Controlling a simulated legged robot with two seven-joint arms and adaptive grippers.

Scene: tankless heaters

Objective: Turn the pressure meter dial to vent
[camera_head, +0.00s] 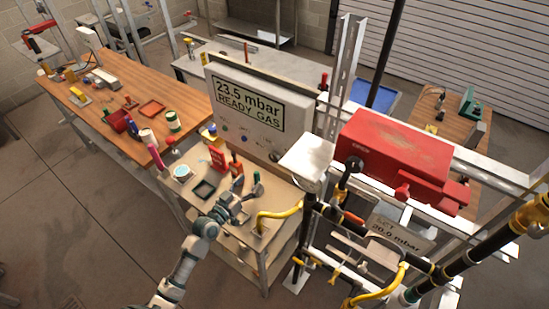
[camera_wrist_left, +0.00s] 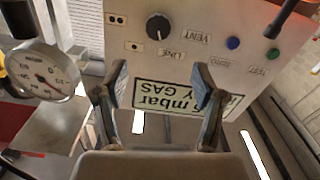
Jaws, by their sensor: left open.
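The pressure meter (camera_head: 296,112) is a pale box whose screen reads "23.5 mbar READY GAS". Its black dial (camera_wrist_left: 158,26) shows in the left wrist view, where the panel is upside down. The VENT label (camera_wrist_left: 194,38) and LINE label (camera_wrist_left: 170,54) are beside the dial. A small light mark on the dial seems to face the LINE side, but it is small. My left gripper (camera_wrist_left: 160,95) is open and empty, with its fingers spread before the panel and apart from the dial. In the head view my left gripper (camera_head: 243,201) is below the meter's front. My right gripper is not in view.
A blue button (camera_wrist_left: 233,43) and a green button (camera_wrist_left: 272,54) are on the panel. A round gauge (camera_wrist_left: 43,72) is at the left of the wrist view.

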